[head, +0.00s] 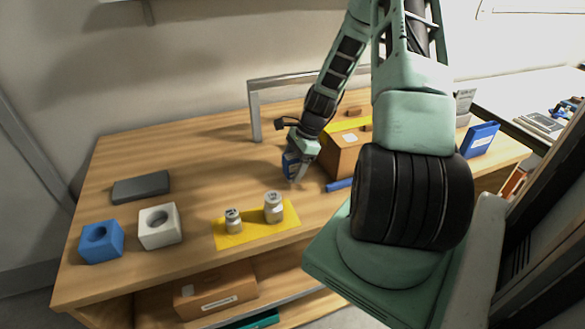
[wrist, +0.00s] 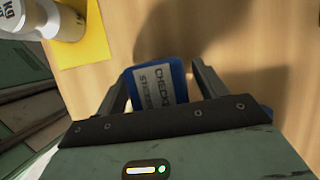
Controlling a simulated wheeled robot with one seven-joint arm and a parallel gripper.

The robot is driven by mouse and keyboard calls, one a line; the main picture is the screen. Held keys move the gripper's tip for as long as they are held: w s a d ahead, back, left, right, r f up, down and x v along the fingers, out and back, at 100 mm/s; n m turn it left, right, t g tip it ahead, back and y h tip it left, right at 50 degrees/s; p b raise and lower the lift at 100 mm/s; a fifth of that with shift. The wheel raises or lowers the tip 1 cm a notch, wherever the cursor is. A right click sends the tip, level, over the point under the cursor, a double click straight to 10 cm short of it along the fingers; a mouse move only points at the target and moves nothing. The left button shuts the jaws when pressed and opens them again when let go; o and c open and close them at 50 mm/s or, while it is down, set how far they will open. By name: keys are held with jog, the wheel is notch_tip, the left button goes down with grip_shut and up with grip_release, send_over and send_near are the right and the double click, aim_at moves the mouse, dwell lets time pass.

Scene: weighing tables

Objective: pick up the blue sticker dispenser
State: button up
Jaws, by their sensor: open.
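The blue sticker dispenser (wrist: 172,72) shows in the wrist view, a blue body with a pale label whose text is partly readable. It lies between the two dark fingers of my gripper (wrist: 160,80), which stand apart on either side of it. Its near end is hidden by the gripper body. In the head view, a blue patch of the dispenser (head: 288,164) shows at my open gripper (head: 294,172), low over the wooden table. I cannot tell whether the fingers touch it.
A yellow mat (head: 256,228) with two grey-white weights stands in front. A cardboard box (head: 346,157) and a blue rod (head: 339,185) are to the right. A white block (head: 160,238), blue block (head: 84,250) and dark slab (head: 141,188) sit left. The table's left middle is clear.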

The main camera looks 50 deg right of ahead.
jog(key=shift+f, duration=0.1)
jog(key=c, duration=1.2)
jog(key=shift+o, duration=0.2)
notch_tip(320, 180, up, 10)
jog(key=shift+r+b, duration=0.1)
jog(key=shift+b, duration=0.7)
